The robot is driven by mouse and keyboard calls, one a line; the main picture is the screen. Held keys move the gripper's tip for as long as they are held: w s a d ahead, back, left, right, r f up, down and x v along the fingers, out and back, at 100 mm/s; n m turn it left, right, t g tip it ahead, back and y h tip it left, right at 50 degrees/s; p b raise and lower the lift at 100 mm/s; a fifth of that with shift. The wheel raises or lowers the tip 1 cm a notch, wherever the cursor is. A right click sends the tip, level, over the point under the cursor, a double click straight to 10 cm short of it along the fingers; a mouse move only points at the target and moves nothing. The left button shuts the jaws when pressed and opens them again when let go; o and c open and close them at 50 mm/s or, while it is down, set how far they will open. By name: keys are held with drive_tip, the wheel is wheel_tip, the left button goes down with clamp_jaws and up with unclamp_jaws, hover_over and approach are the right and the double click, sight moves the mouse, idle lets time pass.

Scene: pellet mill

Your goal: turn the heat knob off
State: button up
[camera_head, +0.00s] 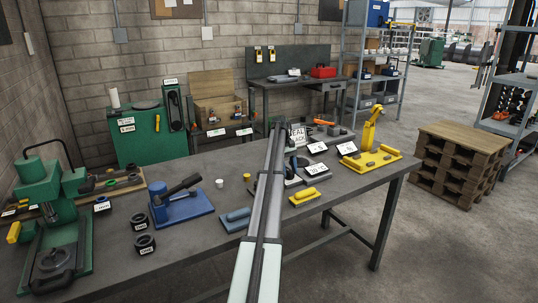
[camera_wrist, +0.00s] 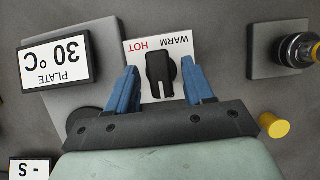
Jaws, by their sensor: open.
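In the wrist view the black heat knob (camera_wrist: 160,75) sits on a white label plate (camera_wrist: 134,56). The plate reads HOT and WARM, upside down; no OFF mark shows. The knob's bar runs roughly up and down in the picture; I cannot tell which end points. My gripper (camera_wrist: 159,68) is open, with one blue finger on each side of the knob and a small gap to each. A PLATE 30 °C display (camera_wrist: 55,62) is beside it on a grey unit. In the head view my arm hides the knob and gripper; the 30 °C sign (camera_head: 316,169) shows.
A yellow cylinder (camera_wrist: 274,126) and a dark round fitting on a grey block (camera_wrist: 262,66) are to the right in the wrist view. In the head view, a blue lever tool (camera_head: 181,204), a grey-blue block (camera_head: 235,220) and a yellow block (camera_head: 304,197) stand near my arm.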

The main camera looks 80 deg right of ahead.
drive_tip(key=n, duration=0.2)
drive_tip(key=n+h, duration=0.1)
drive_tip(key=n, duration=0.1)
drive_tip(key=shift+w+a+n+g+h, duration=0.1)
drive_tip(key=shift+a+n+g+h, duration=0.1)
drive_tip(key=shift+n+g+h, duration=0.15)
drive_tip(key=n+h, duration=0.1)
drive_tip(key=n, duration=0.1)
drive_tip(key=n+h, duration=0.1)
drive_tip(key=n, duration=0.2)
drive_tip(key=shift+a+g, duration=0.2)
drive_tip(key=shift+g, duration=0.05)
drive_tip(key=d+v, duration=0.1)
drive_tip(key=v, duration=1.3)
drive_tip(key=w+d+r+m+t+h, duration=0.2)
drive_tip(key=w+d+m+t+h, duration=0.35)
drive_tip(key=m, duration=1.35)
drive_tip(key=w+a+r+m+t+h, duration=0.2)
drive_tip(key=w+a+r+h, duration=0.2)
drive_tip(key=w+a, duration=0.7)
drive_tip(key=shift+w+r+t, duration=0.25)
drive_tip(key=shift+r+t, duration=0.05)
drive_tip(key=shift+t, duration=0.05)
